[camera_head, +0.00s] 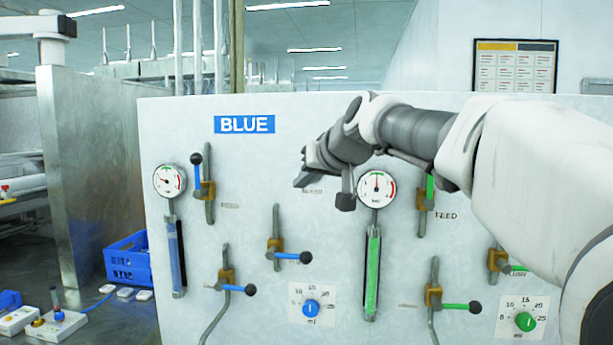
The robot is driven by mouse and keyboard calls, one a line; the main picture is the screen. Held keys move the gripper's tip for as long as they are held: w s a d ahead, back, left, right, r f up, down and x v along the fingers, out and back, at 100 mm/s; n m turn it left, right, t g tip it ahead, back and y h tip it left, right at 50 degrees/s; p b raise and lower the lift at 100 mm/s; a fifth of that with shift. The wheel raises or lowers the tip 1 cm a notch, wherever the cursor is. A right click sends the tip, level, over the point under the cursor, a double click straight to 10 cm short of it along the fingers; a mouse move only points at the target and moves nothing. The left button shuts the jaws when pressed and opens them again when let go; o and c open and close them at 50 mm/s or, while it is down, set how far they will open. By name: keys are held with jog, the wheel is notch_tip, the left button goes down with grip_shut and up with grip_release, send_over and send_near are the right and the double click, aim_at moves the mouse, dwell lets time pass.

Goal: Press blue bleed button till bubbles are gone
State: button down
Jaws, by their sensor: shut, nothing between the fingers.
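The board carries a blue sign reading BLUE (244,124). Below its left end is a blue-filled sight tube (177,258) under a round gauge (170,180); bubbles cannot be made out at this size. I cannot identify a blue bleed button for certain. A blue knob (311,308) sits on a numbered dial plate at the bottom middle. My gripper (304,178) is shut and empty, in front of the board's upper middle, pointing left and down, apart from the blue fittings. My arm hides part of the board on the right.
Blue-handled levers (293,257) and (237,289) stick out on the left half. A green tube (371,275), gauge (376,188) and green-handled levers (461,307) fill the right half. A blue crate (128,260) and small white boxes (55,325) lie left of the board.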

jog(key=shift+w, duration=0.1)
jog(key=w+d+p, duration=0.1)
jog(key=w+p, duration=0.5)
jog(key=w, duration=0.2)
jog(key=shift+w+d, duration=0.25)
jog(key=shift+d, duration=0.15)
dwell(1.7)
jog(key=shift+w, duration=0.45)
